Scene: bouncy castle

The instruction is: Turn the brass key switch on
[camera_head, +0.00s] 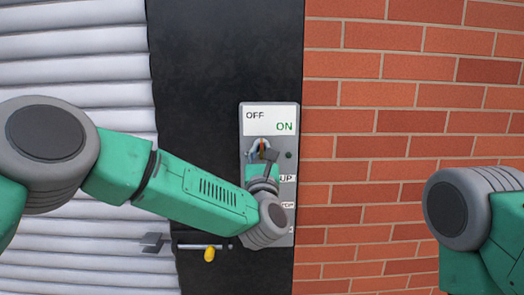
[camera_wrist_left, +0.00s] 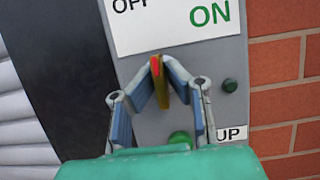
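A grey control panel (camera_head: 246,190) is mounted on a black upright strip, with a white OFF/ON label (camera_head: 270,118) at its top. My left gripper (camera_head: 262,150) is at the key switch just below the label. In the left wrist view the two fingers (camera_wrist_left: 160,72) come together at their tips around a narrow red and yellowish sliver, which looks like the brass key (camera_wrist_left: 155,66). My right gripper is out of view; only part of that arm shows at the right.
Below the switch are UP (camera_head: 288,178) and other labelled buttons, partly covered by my left arm; a green button (camera_wrist_left: 180,138) shows beneath the fingers. A latch bar with a yellow handle (camera_head: 209,254) is lower left. A brick wall (camera_head: 370,150) and white shutter (camera_head: 75,68) flank the strip.

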